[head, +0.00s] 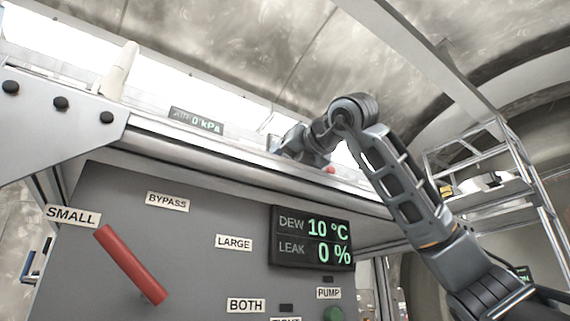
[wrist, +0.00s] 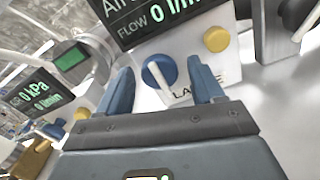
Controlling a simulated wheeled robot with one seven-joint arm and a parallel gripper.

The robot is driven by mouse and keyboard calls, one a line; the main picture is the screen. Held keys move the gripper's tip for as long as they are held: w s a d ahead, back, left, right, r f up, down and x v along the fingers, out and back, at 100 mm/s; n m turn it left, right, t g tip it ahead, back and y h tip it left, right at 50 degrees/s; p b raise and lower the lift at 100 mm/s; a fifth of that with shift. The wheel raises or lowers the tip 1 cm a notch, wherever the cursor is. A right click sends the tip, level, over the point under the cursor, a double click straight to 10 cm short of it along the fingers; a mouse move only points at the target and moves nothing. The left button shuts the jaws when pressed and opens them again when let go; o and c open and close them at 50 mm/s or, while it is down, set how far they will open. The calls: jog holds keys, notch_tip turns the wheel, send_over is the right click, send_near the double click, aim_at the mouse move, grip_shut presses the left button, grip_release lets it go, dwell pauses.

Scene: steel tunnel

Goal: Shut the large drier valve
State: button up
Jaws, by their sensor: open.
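In the wrist view, a round blue knob with a white bar handle (wrist: 160,72) sits on a white block, above a label partly hidden by my gripper that reads "LA…GE". The white bar slants across the knob's face. My gripper (wrist: 159,66) is open, with one blue finger on each side of the knob in the picture. I cannot tell whether the fingers touch it. In the head view, my gripper (head: 300,146) is over the bench top, mostly hidden behind my wrist. The knob does not show there.
A display (wrist: 150,18) showing "FLOW 0" is above the knob, with a yellow knob (wrist: 216,39) at right. Below the bench, a grey panel has a red lever (head: 132,265) among labels SMALL, BYPASS, LARGE and BOTH. A dew and leak display (head: 312,239) reads 10 °C and 0 %.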

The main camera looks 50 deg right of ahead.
jog(key=shift+b+v, duration=1.3)
jog(key=shift+v, duration=2.65)
